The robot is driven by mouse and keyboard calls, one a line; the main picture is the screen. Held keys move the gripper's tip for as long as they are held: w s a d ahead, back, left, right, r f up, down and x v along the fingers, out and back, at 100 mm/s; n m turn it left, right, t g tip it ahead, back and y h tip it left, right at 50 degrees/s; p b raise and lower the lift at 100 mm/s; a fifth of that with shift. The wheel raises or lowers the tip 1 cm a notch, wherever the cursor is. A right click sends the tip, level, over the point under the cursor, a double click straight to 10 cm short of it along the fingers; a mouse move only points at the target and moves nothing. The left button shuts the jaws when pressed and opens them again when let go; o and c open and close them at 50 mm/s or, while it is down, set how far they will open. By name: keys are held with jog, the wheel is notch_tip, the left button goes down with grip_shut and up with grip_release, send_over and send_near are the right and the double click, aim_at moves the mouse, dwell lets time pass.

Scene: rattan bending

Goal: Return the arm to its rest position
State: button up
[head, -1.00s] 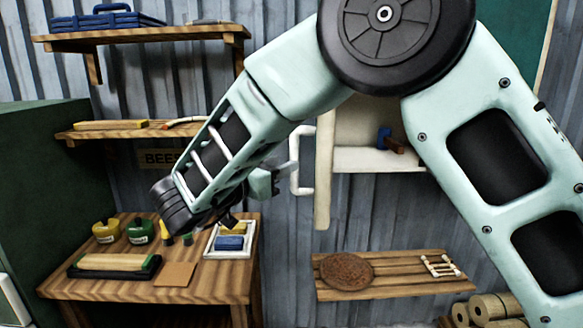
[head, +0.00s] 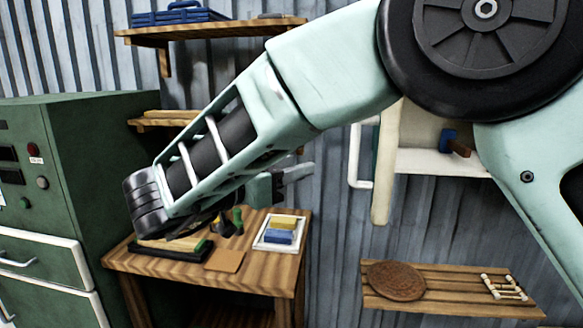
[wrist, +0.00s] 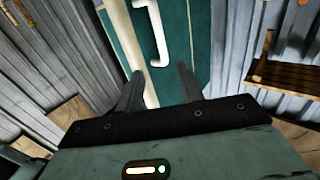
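My arm (head: 330,75) reaches across the head view from the upper right, bent at a big dark joint, with its forearm slanting down to the left. My gripper (head: 305,172) points right, in front of the corrugated wall and above the right side of the workbench. In the wrist view my gripper (wrist: 160,85) shows two dark fingers well apart with nothing between them. Beyond the fingers is a green panel (wrist: 180,60) with a white handle.
A wooden workbench (head: 180,270) bears a white tray (head: 262,245) with yellow and blue blocks. A green cabinet (head: 100,150) stands at left. An open wall cabinet (head: 430,160) hangs right of my gripper. A low shelf (head: 440,290) holds a round woven mat (head: 396,281).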

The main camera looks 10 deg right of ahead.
jog(key=w+a+n+t+y, duration=0.6)
jog(key=n+t+y, duration=0.15)
jog(key=y, duration=0.65)
jog(key=s+a+f+n+g+y, duration=0.4)
jog(key=s+f+n+g+y, duration=0.3)
jog(key=s, duration=0.3)
jog(key=s+d+f+n+g+h, duration=0.2)
jog(key=s+d+f+g, duration=0.3)
jog(key=s+d, duration=0.4)
jog(key=s+d+f+n+g+h, duration=0.2)
jog(key=s+d+f+g, duration=0.3)
jog(key=s+d, duration=0.4)
jog(key=s+h, duration=0.1)
jog(key=s, duration=0.3)
jog(key=shift+d+f, duration=0.35)
jog(key=shift+d, duration=0.05)
